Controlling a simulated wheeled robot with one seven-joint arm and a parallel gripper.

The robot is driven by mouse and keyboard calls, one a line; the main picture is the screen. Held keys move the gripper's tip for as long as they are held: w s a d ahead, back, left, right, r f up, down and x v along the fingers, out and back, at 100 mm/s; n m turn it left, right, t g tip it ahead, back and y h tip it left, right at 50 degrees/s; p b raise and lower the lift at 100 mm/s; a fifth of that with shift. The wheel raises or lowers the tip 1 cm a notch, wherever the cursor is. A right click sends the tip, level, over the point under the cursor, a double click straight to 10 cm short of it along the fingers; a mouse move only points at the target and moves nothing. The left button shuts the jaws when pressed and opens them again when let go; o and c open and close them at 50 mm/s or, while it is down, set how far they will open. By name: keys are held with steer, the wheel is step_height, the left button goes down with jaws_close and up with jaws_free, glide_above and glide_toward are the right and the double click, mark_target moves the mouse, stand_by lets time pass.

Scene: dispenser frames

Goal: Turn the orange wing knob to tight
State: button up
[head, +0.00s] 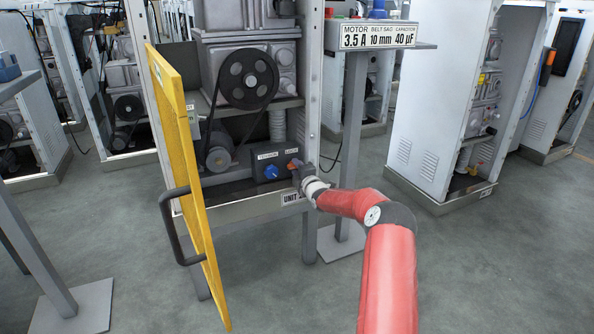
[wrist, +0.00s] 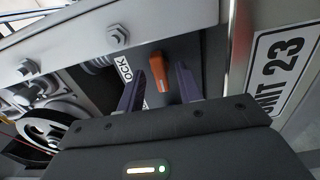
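The orange wing knob (head: 293,163) sits on the right part of a dark control box (head: 262,172) low in the open machine frame. In the wrist view the orange knob (wrist: 161,72) stands just beyond and between my two dark fingers, with a light mark on its lower end. A partly hidden label ending in "OCK" (wrist: 123,67) is left of it. My gripper (wrist: 160,80) is open, with a gap to the knob on both sides. In the head view my gripper (head: 299,170) is at the box's right end and partly hides it.
A blue knob (head: 271,171) is left of the orange one. A yellow mesh door (head: 180,150) stands open at left. A belt and pulley (head: 247,80) sit above. A frame post (head: 312,80) and a sign stand (head: 352,120) are close on the right.

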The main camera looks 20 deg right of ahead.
jaws_close()
steer(key=shift+f+b, duration=0.15)
steer(key=shift+b, duration=0.4)
steer(key=m+b, duration=0.2)
steer(key=shift+b, duration=0.3)
steer(key=m+b, duration=0.1)
steer(key=m, duration=0.1)
steer(key=shift+m, duration=0.4)
steer(key=m, duration=0.6)
steer(key=shift+b, duration=0.35)
steer(key=m+p, duration=0.1)
steer(key=m, duration=0.5)
steer(key=shift+m, duration=0.3)
